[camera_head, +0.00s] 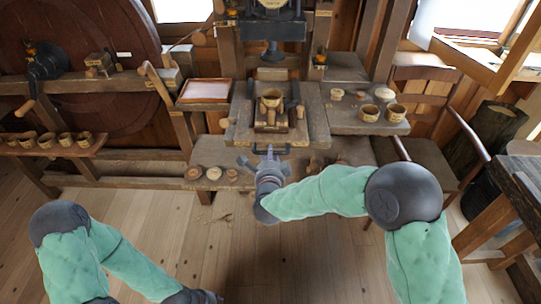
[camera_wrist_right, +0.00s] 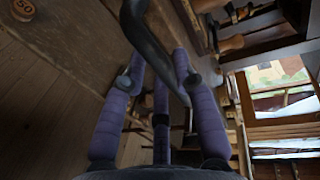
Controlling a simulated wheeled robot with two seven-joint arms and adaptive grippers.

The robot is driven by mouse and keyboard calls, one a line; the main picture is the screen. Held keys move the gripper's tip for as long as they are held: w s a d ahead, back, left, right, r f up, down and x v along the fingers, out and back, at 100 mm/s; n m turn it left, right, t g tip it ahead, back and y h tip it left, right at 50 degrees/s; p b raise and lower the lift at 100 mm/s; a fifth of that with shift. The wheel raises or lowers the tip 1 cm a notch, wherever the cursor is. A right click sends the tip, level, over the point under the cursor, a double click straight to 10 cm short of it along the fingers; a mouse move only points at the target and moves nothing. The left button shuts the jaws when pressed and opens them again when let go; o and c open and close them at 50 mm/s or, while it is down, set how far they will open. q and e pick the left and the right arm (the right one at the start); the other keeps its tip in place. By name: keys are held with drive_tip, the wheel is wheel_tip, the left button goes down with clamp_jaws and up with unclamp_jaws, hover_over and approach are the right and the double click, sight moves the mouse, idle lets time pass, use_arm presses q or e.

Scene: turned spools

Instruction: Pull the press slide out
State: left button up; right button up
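The press slide (camera_head: 243,123) is a wooden board under the dark press, with a dark bar handle (camera_head: 271,151) at its front edge. A wooden bowl (camera_head: 271,98) stands on its block. My right gripper (camera_head: 268,157) is just in front of the handle, its fingers spread. In the right wrist view the dark curved handle (camera_wrist_right: 150,42) crosses between the purple fingertips (camera_wrist_right: 160,62); I cannot tell whether they touch it. My left gripper (camera_head: 203,297) shows only partly at the bottom edge, so its fingers are unclear.
Several wooden cups (camera_head: 66,139) stand on the left shelf. Bowls (camera_head: 369,112) stand on the right side table. Round wooden pieces (camera_head: 214,173) lie on the low bench below the slide. A chair (camera_head: 432,150) stands at right.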

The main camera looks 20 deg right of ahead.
idle(0.3)
drive_tip(key=v, duration=1.2)
wheel_tip(320, 180, down, 22)
drive_tip(key=s+a+n+g+y, duration=0.2)
drive_tip(key=n+g+y, duration=0.4)
drive_tip(key=n, duration=0.5)
drive_tip(key=s+a+f+n+g+y+p, duration=0.1)
drive_tip(key=s+f+n+g, duration=0.6)
drive_tip(key=s+f, duration=0.7)
drive_tip(key=s+g+y, duration=0.1)
drive_tip(key=s, duration=0.2)
drive_tip(key=shift+a+f+n+g, duration=0.15)
drive_tip(key=shift+a+n+g, duration=0.15)
drive_tip(key=shift+a+n, duration=0.1)
